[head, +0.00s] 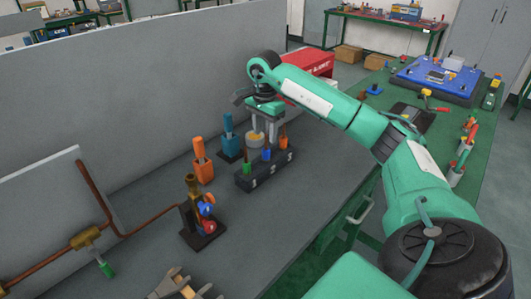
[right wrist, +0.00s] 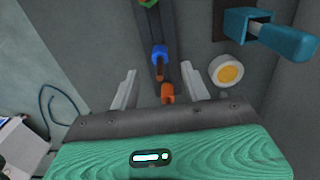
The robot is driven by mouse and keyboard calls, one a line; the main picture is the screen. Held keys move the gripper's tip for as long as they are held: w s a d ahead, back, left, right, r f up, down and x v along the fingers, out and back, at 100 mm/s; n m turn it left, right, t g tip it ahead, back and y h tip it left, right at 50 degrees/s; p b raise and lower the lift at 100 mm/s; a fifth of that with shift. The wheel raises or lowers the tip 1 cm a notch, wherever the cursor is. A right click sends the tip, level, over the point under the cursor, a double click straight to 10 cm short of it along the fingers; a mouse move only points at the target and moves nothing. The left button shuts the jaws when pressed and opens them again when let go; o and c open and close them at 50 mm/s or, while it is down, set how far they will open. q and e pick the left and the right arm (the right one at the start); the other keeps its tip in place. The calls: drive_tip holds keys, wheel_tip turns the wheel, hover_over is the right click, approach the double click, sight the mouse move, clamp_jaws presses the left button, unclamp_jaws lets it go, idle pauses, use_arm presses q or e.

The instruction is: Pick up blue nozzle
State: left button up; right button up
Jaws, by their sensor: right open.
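The blue nozzle (head: 266,154) stands in the dark holder block (head: 246,184), between a green nozzle (head: 247,167) and an orange nozzle (head: 283,142). My right gripper (head: 265,130) is above and behind the block, pointing down. In the right wrist view the right gripper (right wrist: 159,73) is open and empty. The blue nozzle (right wrist: 160,54) shows just beyond the gap between its fingertips, and the orange nozzle (right wrist: 168,93) shows between the fingers, nearer the palm. Neither finger visibly touches a nozzle.
A blue-handled torch (head: 230,140) and an orange-handled one (head: 202,160) stand left of the block. A round yellow-topped tin (right wrist: 228,72) is close to the right finger. A brass valve stand (head: 198,210) and copper pipe (head: 130,232) are nearer. A grey panel rises behind.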

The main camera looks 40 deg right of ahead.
sight(266, 149)
drive_tip(key=shift+f, duration=1.25)
drive_tip(key=f, duration=0.1)
drive_tip(key=f+p, duration=0.1)
drive_tip(key=f, duration=0.1)
drive_tip(key=shift+d+f, duration=0.15)
drive_tip(key=shift+d, duration=0.15)
drive_tip(key=shift+f, duration=0.45)
use_arm(q)
drive_tip(key=shift+s+d+r, duration=0.1)
drive_tip(key=shift+s+r, duration=0.05)
drive_tip(key=shift+s, duration=0.7)
use_arm(e)
clamp_jaws()
